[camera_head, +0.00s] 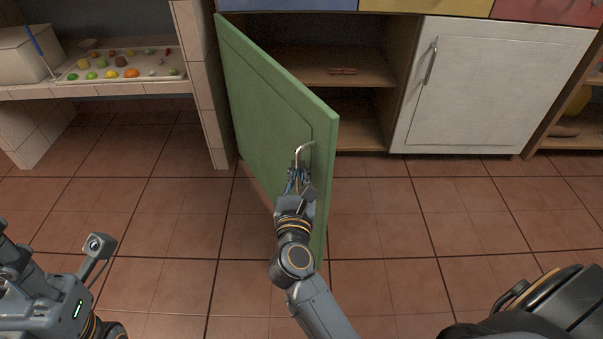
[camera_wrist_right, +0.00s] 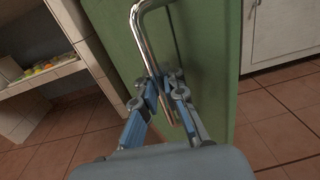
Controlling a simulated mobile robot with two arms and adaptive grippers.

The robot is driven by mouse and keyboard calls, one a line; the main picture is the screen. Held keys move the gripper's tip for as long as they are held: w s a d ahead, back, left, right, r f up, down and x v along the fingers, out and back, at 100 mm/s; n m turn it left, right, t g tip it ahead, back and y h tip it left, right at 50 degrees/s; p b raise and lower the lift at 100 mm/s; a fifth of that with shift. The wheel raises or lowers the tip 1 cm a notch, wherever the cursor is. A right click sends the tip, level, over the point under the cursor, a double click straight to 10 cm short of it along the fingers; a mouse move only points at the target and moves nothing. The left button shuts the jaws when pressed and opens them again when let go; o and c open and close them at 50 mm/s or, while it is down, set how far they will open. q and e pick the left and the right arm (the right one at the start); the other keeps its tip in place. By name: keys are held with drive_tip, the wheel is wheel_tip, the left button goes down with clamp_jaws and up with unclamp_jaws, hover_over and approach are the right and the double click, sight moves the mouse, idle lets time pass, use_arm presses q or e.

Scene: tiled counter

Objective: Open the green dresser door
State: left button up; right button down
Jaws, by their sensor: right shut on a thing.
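The green dresser door (camera_head: 262,110) stands swung wide open, hinged on its left side, and the shelves behind it show. Its metal handle (camera_head: 305,148) is on the outer face near the free edge. My right gripper (camera_head: 298,172) is at the handle; in the right wrist view its fingers (camera_wrist_right: 170,95) are closed around the handle bar (camera_wrist_right: 146,40), next to the green door panel (camera_wrist_right: 205,50). My left arm shows at the lower left of the head view, but its fingertips are out of view.
The opened compartment has wooden shelves (camera_head: 345,133) with a small reddish item (camera_head: 343,71) on the upper one. A closed white door (camera_head: 490,90) is at its right. A tray of colourful pieces (camera_head: 120,64) lies on the tiled counter at left. The tiled floor (camera_head: 160,220) is clear.

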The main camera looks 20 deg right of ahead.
drive_tip(key=shift+s+f, duration=0.15)
drive_tip(key=shift+f, duration=0.1)
drive_tip(key=c, duration=1.4)
unclamp_jaws()
drive_tip(key=shift+d+r, duration=0.1)
drive_tip(key=shift+c, duration=0.2)
drive_tip(key=shift+r, duration=0.1)
